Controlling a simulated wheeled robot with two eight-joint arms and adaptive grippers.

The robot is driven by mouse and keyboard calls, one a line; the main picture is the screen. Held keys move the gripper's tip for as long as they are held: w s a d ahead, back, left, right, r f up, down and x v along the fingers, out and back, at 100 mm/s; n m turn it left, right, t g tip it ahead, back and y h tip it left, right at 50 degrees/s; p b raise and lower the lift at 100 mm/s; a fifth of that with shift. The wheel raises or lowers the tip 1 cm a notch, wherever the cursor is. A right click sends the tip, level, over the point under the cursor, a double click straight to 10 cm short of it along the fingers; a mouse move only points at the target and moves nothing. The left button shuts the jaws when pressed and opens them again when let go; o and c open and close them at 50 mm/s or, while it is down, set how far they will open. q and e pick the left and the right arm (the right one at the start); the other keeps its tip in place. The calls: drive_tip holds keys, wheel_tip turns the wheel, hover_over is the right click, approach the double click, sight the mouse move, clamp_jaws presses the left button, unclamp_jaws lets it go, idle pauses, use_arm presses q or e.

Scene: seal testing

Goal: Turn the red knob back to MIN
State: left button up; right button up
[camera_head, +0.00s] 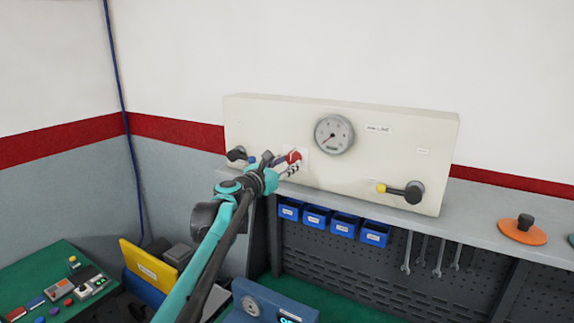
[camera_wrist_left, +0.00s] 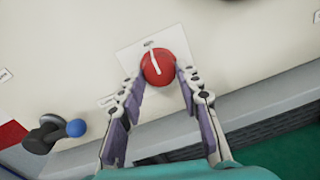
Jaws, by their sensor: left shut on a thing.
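The red knob (camera_head: 294,156) is on the cream panel (camera_head: 400,150), left of the round gauge (camera_head: 333,134). In the left wrist view, the knob (camera_wrist_left: 158,68) sits on a white plate and its white pointer line runs toward the plate's small label, too blurred to read. My left gripper (camera_head: 289,164) reaches up to the panel from the left. In the left wrist view, its fingertips (camera_wrist_left: 161,77) are shut on the knob, one on each side. The gauge needle points to the lower left. My right gripper is not in view.
A blue-tipped lever (camera_head: 238,155) is left of the knob, close to my left wrist. A yellow-tipped lever (camera_head: 400,191) is at the panel's right. Blue bins (camera_head: 316,218) and wrenches hang below the shelf (camera_head: 462,225). An orange disc (camera_head: 522,231) lies on the shelf.

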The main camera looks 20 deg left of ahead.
use_arm(q)
drive_tip(key=shift+f, duration=0.15)
drive_tip(key=o, duration=1.2)
drive_tip(key=shift+c, duration=0.2)
drive_tip(key=v, duration=1.2)
drive_tip(key=s+d+f+m+g+b, duration=0.2)
drive_tip(key=s+d+f+m+b, duration=0.25)
drive_tip(key=f, duration=0.55)
drive_tip(key=s+d+f+m+g+b, duration=0.2)
drive_tip(key=s+d+f+m+b, duration=0.3)
drive_tip(key=f, duration=0.4)
drive_tip(key=s+d+f+m+g+b, duration=0.2)
drive_tip(key=s+d+f+m+b, duration=0.25)
drive_tip(key=f, duration=0.55)
drive_tip(key=s+a+f+m+g+y+b, duration=0.1)
drive_tip(key=s+f+m+b, duration=0.4)
drive_tip(key=f, duration=0.5)
drive_tip(key=s+a+f+m+g+y+b, duration=0.1)
drive_tip(key=s+f+m+b, duration=0.4)
drive_tip(key=f, duration=0.5)
drive_tip(key=s+a+f+m+g+y+b, duration=0.2)
drive_tip(key=s+f+m+b, duration=0.3)
drive_tip(key=f, duration=0.6)
drive_tip(key=shift+s+a+m+y, duration=0.55)
drive_tip(key=shift+s+m, duration=0.25)
drive_tip(key=shift+s, duration=0.3)
